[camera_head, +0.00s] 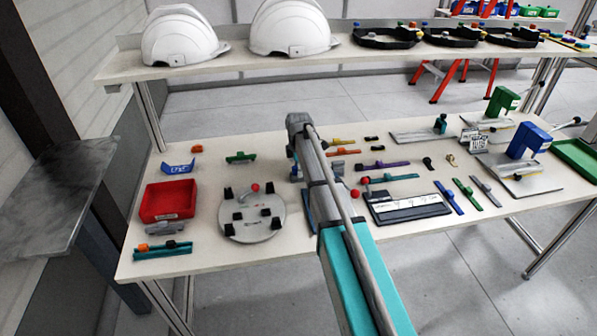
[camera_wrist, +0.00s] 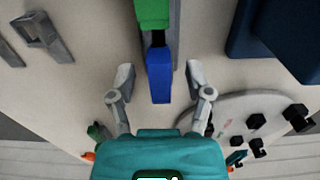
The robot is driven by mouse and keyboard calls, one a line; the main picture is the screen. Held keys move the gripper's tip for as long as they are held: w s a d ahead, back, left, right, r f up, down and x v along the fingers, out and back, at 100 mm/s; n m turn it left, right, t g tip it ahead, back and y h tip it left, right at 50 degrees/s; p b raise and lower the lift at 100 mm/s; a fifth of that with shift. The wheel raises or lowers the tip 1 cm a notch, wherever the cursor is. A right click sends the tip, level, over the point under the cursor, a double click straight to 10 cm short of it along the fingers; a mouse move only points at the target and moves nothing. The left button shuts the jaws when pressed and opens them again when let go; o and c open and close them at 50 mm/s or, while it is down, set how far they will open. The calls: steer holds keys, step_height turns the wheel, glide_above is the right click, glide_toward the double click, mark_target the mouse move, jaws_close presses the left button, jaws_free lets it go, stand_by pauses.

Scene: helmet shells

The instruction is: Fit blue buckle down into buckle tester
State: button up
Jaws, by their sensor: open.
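In the wrist view, the blue buckle (camera_wrist: 160,78) lies between the two spread fingers of my gripper (camera_wrist: 159,72), with a gap on each side. My gripper is open and holds nothing. A green part (camera_wrist: 152,14) is just beyond the buckle, with a short dark piece between them. A narrow grey strip runs along the buckle's side; I cannot tell whether the buckle is seated in it. In the head view, my arm hides the gripper and most of this spot. I cannot tell for sure which fixture is the buckle tester.
A round grey plate (camera_head: 237,228) with black knobs stands left of my arm, near a red bin (camera_head: 167,205). A grey plate with a dark panel (camera_head: 407,207) is to the right. A blue clamp fixture (camera_head: 528,140) stands farther right. White helmets (camera_head: 180,37) are on the shelf.

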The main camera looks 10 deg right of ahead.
jaws_close()
steer(key=shift+r, duration=0.15)
stand_by(0.4)
step_height(320, 180, up, 3)
steer(key=p, duration=0.3)
steer(key=s+a+r+p, duration=0.1)
steer(key=s+r+p, duration=0.8)
steer(key=s, duration=0.5)
steer(key=shift+a+r+p, duration=0.35)
steer(key=shift+a+p, duration=0.05)
steer(key=shift+p, duration=0.1)
